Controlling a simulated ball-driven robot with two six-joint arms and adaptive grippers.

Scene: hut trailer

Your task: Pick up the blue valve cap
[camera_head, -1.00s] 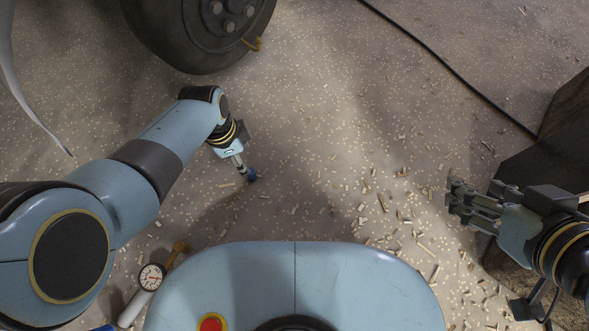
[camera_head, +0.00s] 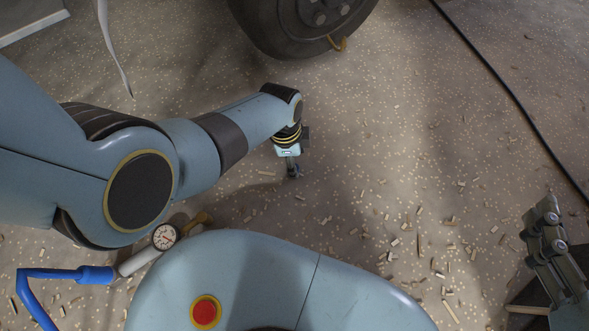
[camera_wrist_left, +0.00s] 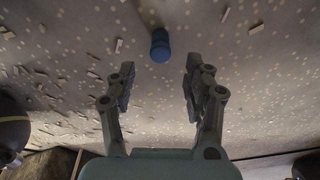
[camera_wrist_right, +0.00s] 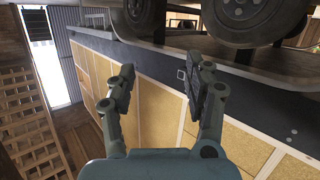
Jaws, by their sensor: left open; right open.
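The blue valve cap (camera_wrist_left: 160,46) is on the speckled floor in the left wrist view, a short way beyond the gap between the fingertips and roughly in line with it. My left gripper (camera_wrist_left: 158,76) is open and empty, and does not touch the cap there. In the head view my left gripper (camera_head: 292,170) points down to the floor below the wheel; I cannot make out the cap clearly from it. My right gripper (camera_head: 545,228) is at the right edge of the head view. In the right wrist view it is open and empty (camera_wrist_right: 168,80).
A tyre (camera_head: 300,25) with a yellowish valve stem stands at the top. A pressure gauge (camera_head: 165,237) and a blue-handled tool (camera_head: 60,274) lie at the lower left. A black cable (camera_head: 500,85) crosses the right. Wood chips litter the floor.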

